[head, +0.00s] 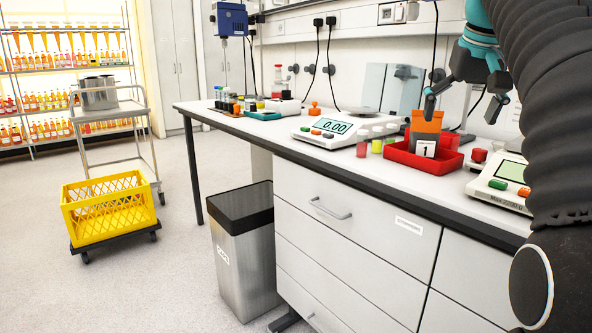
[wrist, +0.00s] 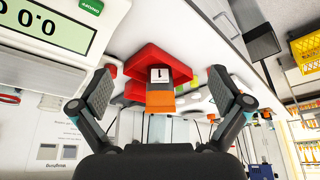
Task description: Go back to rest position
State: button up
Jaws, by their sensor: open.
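My gripper (head: 463,103) is open and empty above the back of the bench. In the wrist view its two fingers (wrist: 162,95) are spread wide with nothing held. An orange-topped, dark-bodied item (head: 426,122) with a white label reading 1 stands in a red tray (head: 393,152). In the wrist view, which is turned upside down, the labelled item (wrist: 159,101) shows beyond and between the fingers, apart from them. The red tray (wrist: 148,58) also shows there.
A scale (head: 335,130) reading 0.00, small jars (head: 376,143) and a second device (head: 503,178) stand near the tray. A waste bin (head: 246,250), yellow crate (head: 108,208) and metal cart (head: 112,113) are on the left. The floor between is clear.

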jog(key=s+a+f, duration=0.4)
jog(key=s+f, duration=0.3)
jog(key=f, duration=0.4)
jog(key=s+a+f+n, duration=0.1)
jog(key=s+a+f, duration=0.3)
jog(key=s+f, duration=0.3)
jog(key=s+a+f+t, duration=0.1)
jog(key=s+a+f, duration=0.3)
jog(key=f, duration=1.1)
jog(key=s, duration=0.3)
jog(key=shift+s+a+n+y, duration=0.25)
jog(key=shift+s+n+y, duration=0.1)
jog(key=shift+n+y, duration=0.05)
